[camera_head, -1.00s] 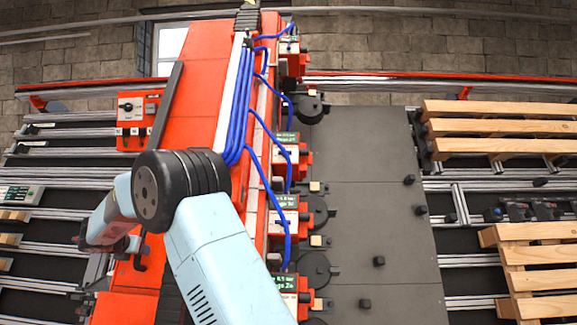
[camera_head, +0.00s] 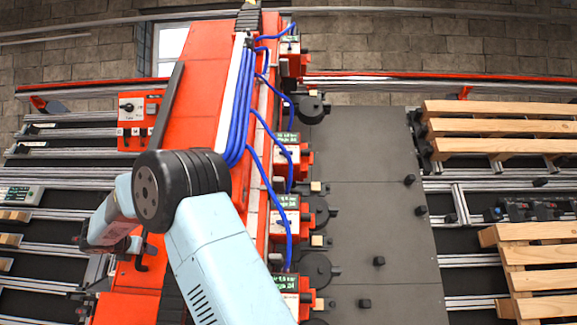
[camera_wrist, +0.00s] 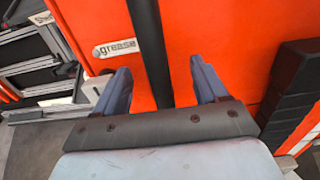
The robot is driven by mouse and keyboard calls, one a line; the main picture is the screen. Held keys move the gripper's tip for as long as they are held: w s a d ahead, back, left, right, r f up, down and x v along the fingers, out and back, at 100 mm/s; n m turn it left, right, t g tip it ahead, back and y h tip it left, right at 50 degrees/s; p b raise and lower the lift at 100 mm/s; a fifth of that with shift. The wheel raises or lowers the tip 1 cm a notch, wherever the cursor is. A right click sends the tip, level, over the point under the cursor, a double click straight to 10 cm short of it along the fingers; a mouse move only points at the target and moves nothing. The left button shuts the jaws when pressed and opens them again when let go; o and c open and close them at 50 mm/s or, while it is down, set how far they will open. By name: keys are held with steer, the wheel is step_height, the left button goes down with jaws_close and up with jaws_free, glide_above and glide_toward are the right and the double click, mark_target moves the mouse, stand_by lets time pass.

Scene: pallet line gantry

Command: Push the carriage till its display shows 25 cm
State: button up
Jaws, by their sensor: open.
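The red gantry (camera_head: 192,100) runs away from me. Several red carriages with small green displays line its right side: a near one (camera_head: 290,298), a middle one (camera_head: 296,222) and a farther one (camera_head: 298,158). Their display text is too small to read surely. A grey box with a green display (camera_head: 17,194) sits at the left edge. In the wrist view my gripper (camera_wrist: 159,66) is open, with one finger on each side of a black bar (camera_wrist: 150,45) on a red face marked "grease". I cannot tell whether the fingers touch the bar. The fingertips are hidden in the head view.
Wooden pallets (camera_head: 500,127) lie on rails at the right. A dark grey plate (camera_head: 365,215) with small black knobs lies beside the carriages. Blue hoses (camera_head: 236,110) run along the gantry. A red control box (camera_head: 138,118) stands at its left. A black block (camera_wrist: 300,95) is right of my gripper.

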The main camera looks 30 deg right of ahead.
stand_by(0.5)
steer(key=v, duration=1)
stand_by(0.5)
steer(key=shift+s, duration=0.1)
stand_by(0.3)
